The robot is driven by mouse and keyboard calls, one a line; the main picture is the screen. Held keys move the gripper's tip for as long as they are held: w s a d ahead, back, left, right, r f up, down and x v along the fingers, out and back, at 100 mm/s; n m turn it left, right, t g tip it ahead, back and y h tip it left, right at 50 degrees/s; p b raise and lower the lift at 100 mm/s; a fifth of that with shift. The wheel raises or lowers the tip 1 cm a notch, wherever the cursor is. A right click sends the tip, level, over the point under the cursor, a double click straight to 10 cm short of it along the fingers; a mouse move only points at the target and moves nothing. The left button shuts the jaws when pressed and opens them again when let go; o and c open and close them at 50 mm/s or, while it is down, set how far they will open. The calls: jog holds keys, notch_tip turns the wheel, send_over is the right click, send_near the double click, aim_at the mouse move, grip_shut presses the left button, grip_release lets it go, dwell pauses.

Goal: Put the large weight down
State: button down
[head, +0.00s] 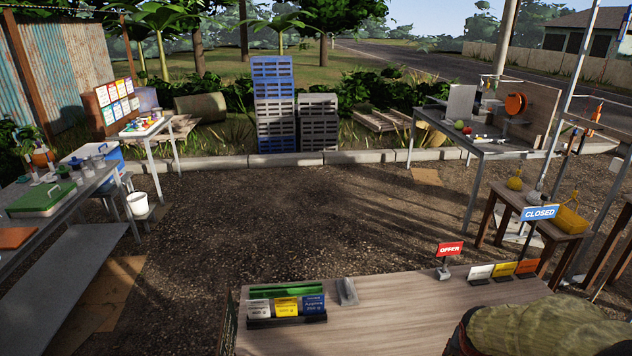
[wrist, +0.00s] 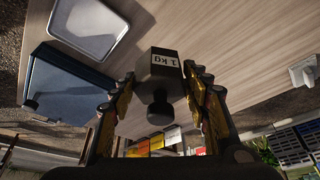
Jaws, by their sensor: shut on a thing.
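The large weight (wrist: 157,82) is a dark block with a knob and a white "1 kg" label, seen upside down in the wrist view. My gripper (wrist: 158,76) is shut on it, with a yellow-and-black finger on each side. The wooden tabletop (wrist: 225,40) lies behind the weight in that view. I cannot tell whether the weight touches it. The same kind of wooden counter (head: 390,318) shows at the bottom of the head view, where neither my gripper nor the weight is visible.
In the wrist view, a metal tray (wrist: 90,22) and a blue box-like thing (wrist: 68,88) lie left of the weight. In the head view, the counter holds a card holder (head: 287,319), an OFFER sign (head: 450,249) and a green rounded thing (head: 545,328). Its middle is bare.

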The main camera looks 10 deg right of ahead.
jog(key=shift+w+d+r, duration=0.1)
jog(key=shift+w, duration=0.05)
jog(key=shift+w+n, duration=0.15)
jog(key=shift+n, duration=0.25)
jog(key=w+a+f+n+t+y, duration=0.1)
jog(key=w+a+f+n+y, duration=0.1)
jog(key=w+a+n, duration=0.65)
jog(key=shift+t+y, duration=0.3)
jog(key=shift+y, duration=0.3)
jog(key=w+a+f, duration=0.1)
jog(key=a+f, duration=0.1)
jog(key=a, duration=0.3)
jog(key=w+a+f, duration=0.2)
jog(key=a+f, duration=0.1)
jog(key=a, duration=0.3)
jog(key=w+a+f, duration=0.2)
jog(key=a+f, duration=0.1)
jog(key=a, duration=0.2)
jog(key=shift+w+a+f, duration=0.1)
jog(key=shift+a+f, duration=0.05)
jog(key=shift+f, duration=0.05)
jog(key=shift+a, duration=0.3)
